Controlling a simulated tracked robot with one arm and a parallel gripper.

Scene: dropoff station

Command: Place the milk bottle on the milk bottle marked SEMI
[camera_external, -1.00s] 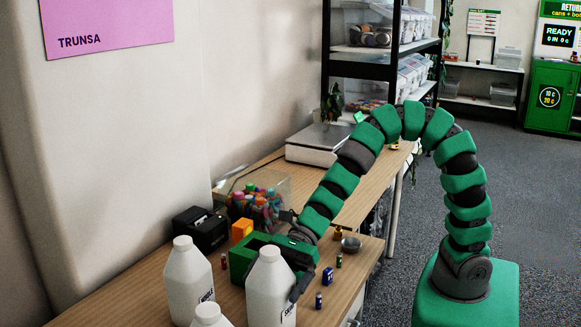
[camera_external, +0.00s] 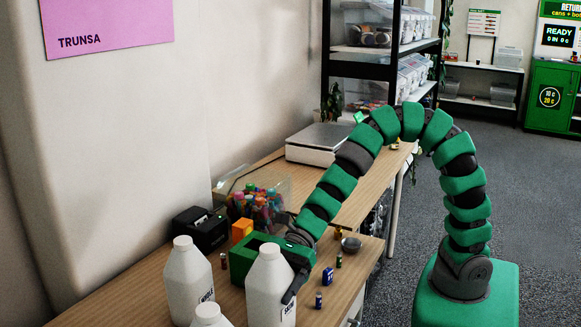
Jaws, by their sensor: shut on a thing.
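Several white milk bottles stand at the near end of the wooden counter. The left bottle (camera_external: 188,284) is upright, with dark print that seems to read WHOLE. The right bottle (camera_external: 266,295) is upright with a dark label on its right side, too small to read surely. A third bottle (camera_external: 208,316) is cut off by the bottom edge, its label out of view. My gripper (camera_external: 284,288) is shut on the right bottle, with one dark finger against its right side. The other finger is hidden behind the bottle. I cannot tell whether the bottle touches the counter.
A green box (camera_external: 243,260) stands just behind the held bottle. A black device (camera_external: 201,229), an orange block (camera_external: 242,229) and a clear bin of colourful items (camera_external: 258,197) are farther back. Small cans, a blue item (camera_external: 327,276) and a metal bowl (camera_external: 351,244) lie to the right.

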